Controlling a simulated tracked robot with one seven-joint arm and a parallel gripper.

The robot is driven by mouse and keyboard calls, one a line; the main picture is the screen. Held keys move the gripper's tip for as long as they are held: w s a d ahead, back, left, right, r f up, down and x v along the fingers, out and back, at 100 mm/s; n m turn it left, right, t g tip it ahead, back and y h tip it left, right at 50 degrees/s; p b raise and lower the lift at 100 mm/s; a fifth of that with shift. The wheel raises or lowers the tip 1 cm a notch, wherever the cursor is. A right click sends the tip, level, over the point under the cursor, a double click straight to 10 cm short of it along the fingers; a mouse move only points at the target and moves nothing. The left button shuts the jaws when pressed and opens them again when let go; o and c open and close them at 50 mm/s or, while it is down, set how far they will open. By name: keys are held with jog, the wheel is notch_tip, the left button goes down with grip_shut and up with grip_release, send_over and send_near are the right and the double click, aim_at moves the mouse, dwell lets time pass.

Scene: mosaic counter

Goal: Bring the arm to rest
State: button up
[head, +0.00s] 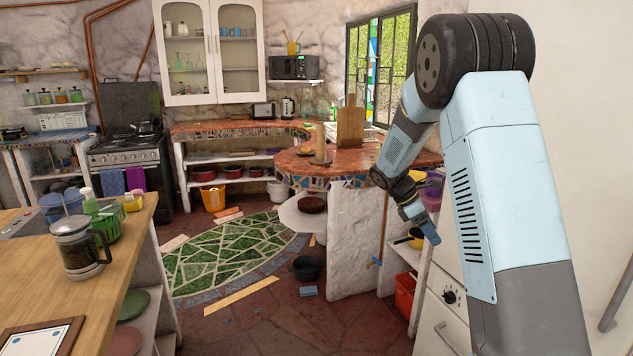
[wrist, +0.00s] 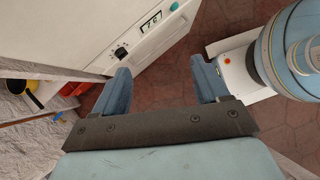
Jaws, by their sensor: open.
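My arm reaches up on the right side of the head view and bends down. My gripper (head: 432,236) hangs beside the white cabinet front, with its fingers pointing down. In the wrist view my gripper (wrist: 163,90) shows two blue fingers spread wide apart. Nothing is between them but the red-brown floor (wrist: 160,68) farther below. The gripper holds nothing and appears apart from the white appliance.
A white appliance with a black knob (head: 450,297) stands close to the gripper; its panel also shows in the wrist view (wrist: 95,35). The mosaic counter (head: 350,162) is behind. A wooden table (head: 40,262) with a coffee press (head: 78,248) stands left.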

jog(key=s+a+r+m+t+y, duration=0.2)
jog(key=s+r+m, duration=0.3)
jog(key=s, duration=0.6)
jog(key=s+a+r+m+t+y, duration=0.3)
jog(key=s+r+m, duration=0.2)
jog(key=s, duration=0.7)
jog(key=s+a+r+m+t+y, duration=0.2)
jog(key=s+r+m, duration=0.4)
jog(key=s, duration=0.5)
jog(key=shift+s+a+r+t, duration=0.15)
jog(key=shift+a+r+t, duration=0.15)
jog(key=shift+a+r, duration=0.35)
jog(key=shift+c, duration=0.3)
